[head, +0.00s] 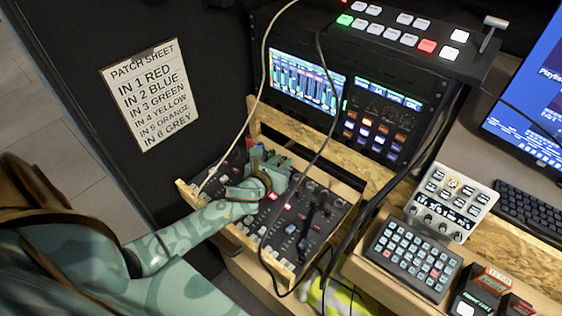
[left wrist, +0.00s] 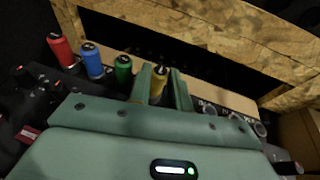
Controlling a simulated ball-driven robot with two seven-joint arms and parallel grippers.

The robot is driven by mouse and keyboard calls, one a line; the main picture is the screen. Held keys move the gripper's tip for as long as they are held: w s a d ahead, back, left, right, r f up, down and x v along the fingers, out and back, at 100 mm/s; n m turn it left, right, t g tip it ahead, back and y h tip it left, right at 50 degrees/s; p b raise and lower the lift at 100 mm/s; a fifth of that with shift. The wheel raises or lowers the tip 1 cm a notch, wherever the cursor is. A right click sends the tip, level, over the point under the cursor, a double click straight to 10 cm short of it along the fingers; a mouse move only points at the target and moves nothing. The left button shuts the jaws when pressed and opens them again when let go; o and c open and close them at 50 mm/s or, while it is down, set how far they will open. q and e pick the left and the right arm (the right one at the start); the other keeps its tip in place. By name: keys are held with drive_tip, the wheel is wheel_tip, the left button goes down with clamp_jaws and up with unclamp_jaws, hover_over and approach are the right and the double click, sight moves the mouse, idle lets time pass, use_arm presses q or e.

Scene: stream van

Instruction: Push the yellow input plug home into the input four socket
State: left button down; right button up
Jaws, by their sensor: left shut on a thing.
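The yellow input plug (left wrist: 159,83) stands between the fingers of my left gripper (left wrist: 163,80) in the left wrist view, with its dark-tipped top showing. The gripper is shut on it. In the head view my left gripper (head: 273,163) is over the back part of the mixer (head: 290,225), and the yellow plug cannot be made out there. The input four socket is hidden by the gripper and plug, so I cannot tell how deep the plug sits. My right gripper is not in view.
Red (left wrist: 61,49), blue (left wrist: 92,61) and green (left wrist: 123,70) plugs stand in a row left of the yellow one. Bare sockets (left wrist: 237,117) lie to its right. A chipboard wall (left wrist: 215,40) rises behind. A dark cable (head: 325,130) hangs across the mixer. A patch sheet (head: 146,95) lists IN 4 YELLOW.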

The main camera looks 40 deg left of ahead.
use_arm(q)
drive_tip(key=c, duration=1.2)
unclamp_jaws()
drive_tip(key=shift+f, duration=0.1)
drive_tip(key=p+v, duration=0.3)
drive_tip(key=v, duration=1.3)
drive_tip(key=shift+s, duration=0.2)
